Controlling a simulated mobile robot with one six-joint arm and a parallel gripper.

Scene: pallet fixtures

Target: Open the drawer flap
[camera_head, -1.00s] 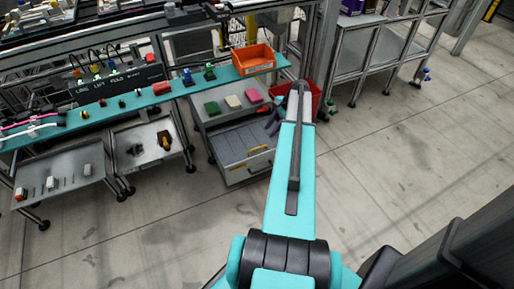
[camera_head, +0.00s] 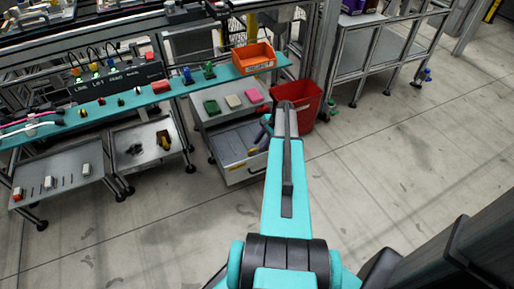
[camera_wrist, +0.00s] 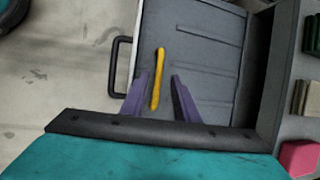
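The grey drawer (camera_head: 228,146) stands pulled out under the top of a grey cabinet, with its inside showing. In the wrist view the drawer (camera_wrist: 205,55) has a pale front edge and a black handle (camera_wrist: 118,66) on its left side. A yellow bar (camera_wrist: 157,80) appears in the drawer. My gripper (camera_wrist: 160,85) is open, with its two purple fingers apart over the drawer area and the bar seen between them. I cannot tell how high the fingers are above it. In the head view my gripper (camera_head: 265,130) is beside the drawer's right side, partly hidden by my arm.
Green, beige and pink blocks (camera_head: 232,100) lie on the cabinet top. A red bin (camera_head: 308,97) stands to the right of the cabinet. An orange bin (camera_head: 253,58) sits on the teal shelf (camera_head: 125,98) above. The floor in front of the drawer is clear.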

